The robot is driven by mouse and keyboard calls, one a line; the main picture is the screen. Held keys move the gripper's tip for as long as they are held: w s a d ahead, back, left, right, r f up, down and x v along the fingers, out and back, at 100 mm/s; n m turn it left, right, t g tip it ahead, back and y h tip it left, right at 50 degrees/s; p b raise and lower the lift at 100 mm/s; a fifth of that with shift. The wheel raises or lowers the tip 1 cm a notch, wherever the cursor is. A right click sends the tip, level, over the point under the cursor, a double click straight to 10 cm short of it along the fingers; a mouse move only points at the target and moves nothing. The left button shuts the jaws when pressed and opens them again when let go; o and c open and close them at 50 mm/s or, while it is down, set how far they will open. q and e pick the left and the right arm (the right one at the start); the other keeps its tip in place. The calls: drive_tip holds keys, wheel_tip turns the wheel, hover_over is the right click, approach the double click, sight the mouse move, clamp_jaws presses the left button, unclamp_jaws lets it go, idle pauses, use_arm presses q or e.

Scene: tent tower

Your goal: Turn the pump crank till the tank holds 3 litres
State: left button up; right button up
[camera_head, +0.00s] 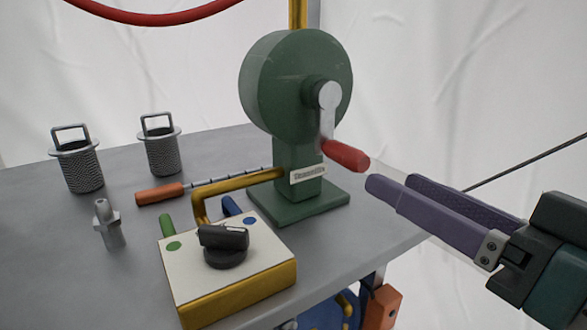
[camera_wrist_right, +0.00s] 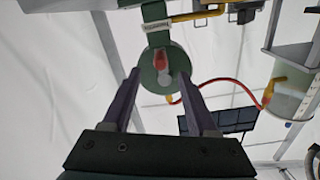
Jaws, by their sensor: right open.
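The green pump (camera_head: 285,85) stands on the grey table with its round housing upright. Its grey crank arm (camera_head: 328,115) hangs down from the hub, and its red handle (camera_head: 345,156) sticks out toward the lower right. My right gripper (camera_head: 392,183) is open and empty, its purple fingers pointing at the handle, just right of it and apart from it. In the right wrist view the red handle (camera_wrist_right: 160,60) shows between and beyond the two fingers. A pale cylindrical container (camera_wrist_right: 291,95), perhaps the tank, is at the right there; its level cannot be read. My left gripper is not in view.
A valve box with a black knob (camera_head: 224,240) stands in front of the pump, joined by a yellow pipe (camera_head: 235,181). An orange-handled tool (camera_head: 160,194), a metal fitting (camera_head: 109,226) and two mesh baskets (camera_head: 78,168) (camera_head: 160,150) are at left. A red hose (camera_head: 150,14) hangs above.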

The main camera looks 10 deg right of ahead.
sight(364, 167)
drive_tip(key=b+x, duration=0.1)
drive_tip(key=x, duration=0.7)
drive_tip(key=shift+w+a+b, duration=0.2)
drive_tip(key=shift+w+b, duration=0.1)
drive_tip(key=shift+w, duration=0.05)
clamp_jaws()
idle(1.0)
